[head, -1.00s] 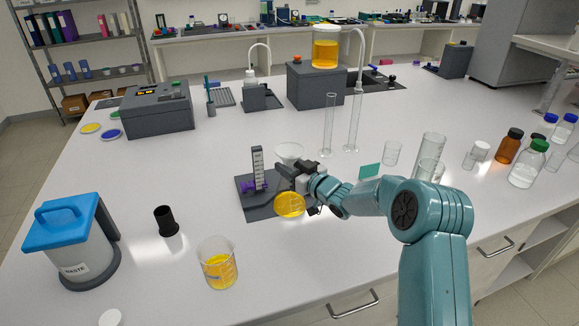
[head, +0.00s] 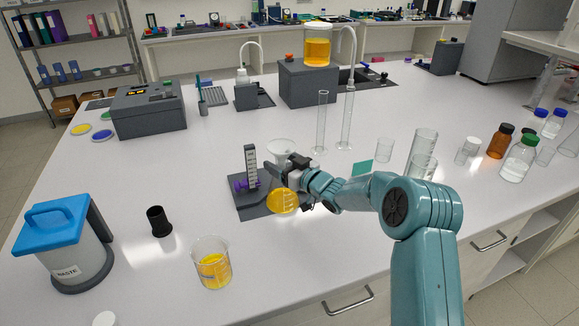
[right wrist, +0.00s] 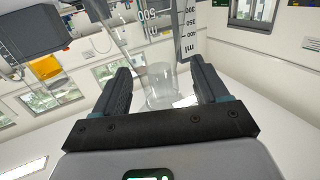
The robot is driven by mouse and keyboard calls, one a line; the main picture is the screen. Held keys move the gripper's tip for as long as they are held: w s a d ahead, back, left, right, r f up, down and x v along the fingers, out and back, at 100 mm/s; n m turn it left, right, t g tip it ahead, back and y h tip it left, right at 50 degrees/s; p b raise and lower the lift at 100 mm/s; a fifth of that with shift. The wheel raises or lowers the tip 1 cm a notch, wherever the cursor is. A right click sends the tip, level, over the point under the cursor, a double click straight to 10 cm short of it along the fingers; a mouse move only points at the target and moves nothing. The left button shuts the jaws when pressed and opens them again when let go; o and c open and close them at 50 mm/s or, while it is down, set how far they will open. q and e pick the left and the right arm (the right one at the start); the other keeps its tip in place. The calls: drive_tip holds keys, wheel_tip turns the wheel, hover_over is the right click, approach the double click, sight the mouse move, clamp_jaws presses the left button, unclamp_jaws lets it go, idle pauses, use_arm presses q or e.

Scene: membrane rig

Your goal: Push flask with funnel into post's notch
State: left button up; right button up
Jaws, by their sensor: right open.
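A flask (head: 283,201) with yellow liquid in its round bottom stands on the dark base plate of a stand (head: 255,207). A clear funnel (head: 281,147) sits above it. The stand's post (head: 250,163) has a white scale and a purple part low down, just left of the flask. My right gripper (head: 277,172) is at the flask's neck, below the funnel, and hides much of the neck. In the right wrist view its two fingers (right wrist: 160,82) are apart with clear glass between them. I cannot tell whether they touch it. My left gripper is not in view.
A beaker of yellow liquid (head: 212,268), a black cup-like piece (head: 159,221) and a blue-lidded waste container (head: 75,252) stand front left. Tall cylinders (head: 322,125) stand behind the funnel. More glassware and bottles (head: 500,142) stand right.

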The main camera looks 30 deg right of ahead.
drive_tip(key=s+d+b, duration=0.2)
drive_tip(key=s+b, duration=0.2)
drive_tip(key=s, duration=1.2)
drive_tip(key=shift+d+r, duration=0.25)
drive_tip(key=shift+r, duration=0.15)
